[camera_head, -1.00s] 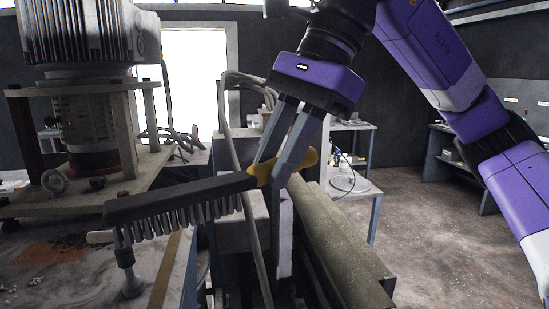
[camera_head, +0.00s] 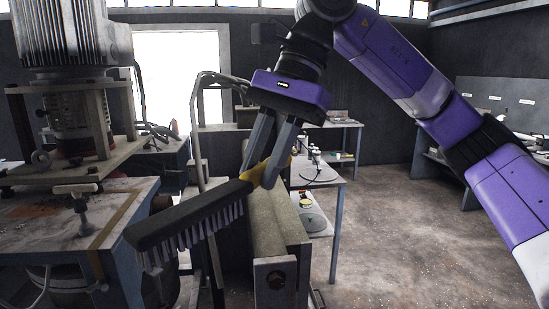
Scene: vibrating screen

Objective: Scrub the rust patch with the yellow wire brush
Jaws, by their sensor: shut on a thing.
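The wire brush (camera_head: 200,217) has a dark grey back, pale bristles facing down and a yellow grip. My gripper (camera_head: 269,180) is shut on the yellow grip, and the brush points left and toward the viewer. It is held in the air in front of the machine, tilted with its head end lower. The rust patch (camera_head: 33,211) is an orange-brown stain on the machine's tabletop at the left. The brush is to the right of the patch and apart from it.
The machine's table (camera_head: 110,222) carries a clamp (camera_head: 81,205) near its right edge and a motor (camera_head: 70,35) on a plate. A grey beam (camera_head: 268,225) stands below my gripper. A bench (camera_head: 325,180) is behind. Open floor (camera_head: 400,240) lies right.

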